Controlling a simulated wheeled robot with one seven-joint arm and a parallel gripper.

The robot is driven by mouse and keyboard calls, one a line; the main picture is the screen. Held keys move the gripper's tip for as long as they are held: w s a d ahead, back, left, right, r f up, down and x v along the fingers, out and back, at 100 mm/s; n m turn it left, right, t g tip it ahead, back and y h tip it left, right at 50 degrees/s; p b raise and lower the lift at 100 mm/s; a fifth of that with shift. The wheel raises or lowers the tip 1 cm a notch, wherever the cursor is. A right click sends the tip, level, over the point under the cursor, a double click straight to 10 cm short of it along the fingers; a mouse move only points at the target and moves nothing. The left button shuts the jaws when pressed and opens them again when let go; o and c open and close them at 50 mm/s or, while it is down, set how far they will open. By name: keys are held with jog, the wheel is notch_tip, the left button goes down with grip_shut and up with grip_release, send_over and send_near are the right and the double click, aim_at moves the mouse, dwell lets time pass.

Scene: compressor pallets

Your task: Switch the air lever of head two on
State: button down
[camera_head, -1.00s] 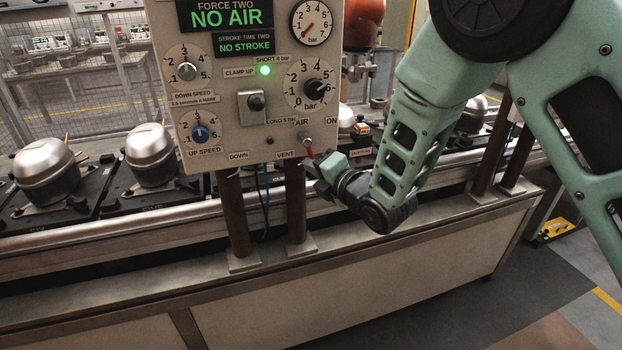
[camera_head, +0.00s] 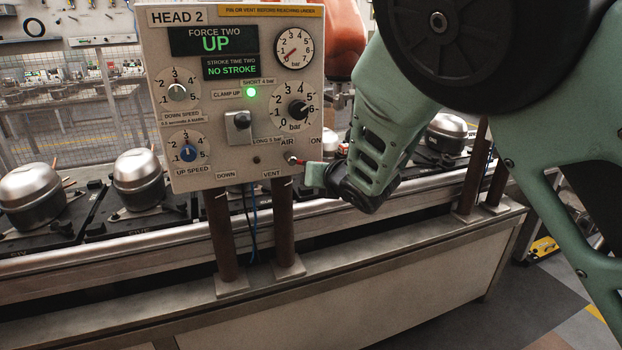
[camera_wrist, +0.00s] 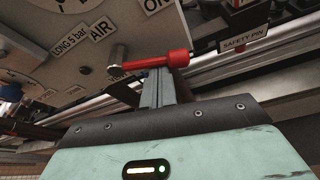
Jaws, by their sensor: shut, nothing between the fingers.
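The head two panel (camera_head: 216,120) reads "HEAD 2", "FORCE TWO UP" and "NO STROKE". The red air lever (camera_head: 309,162) sits at the panel's lower right, between the AIR, ON and VENT labels. It points sideways to the right, and in the wrist view the red lever (camera_wrist: 155,62) lies roughly level from its metal pivot toward the ON side. My gripper (camera_wrist: 157,75) is shut and empty, its fingertips right below the lever and appearing to touch it. In the head view my gripper (camera_head: 318,176) is partly hidden by my wrist.
A green lamp (camera_head: 251,92) is lit beside CLAMP UP. Several dials and a black switch (camera_head: 241,120) are on the panel. Brown posts (camera_head: 283,225) stand below it on the bench. Silver compressors (camera_head: 137,178) sit on the conveyor. A SAFETY PIN label (camera_wrist: 244,40) is near the lever.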

jog(key=shift+w+d+r, duration=0.1)
jog(key=shift+d+r, duration=0.1)
jog(key=shift+r, duration=0.6)
dwell(0.4)
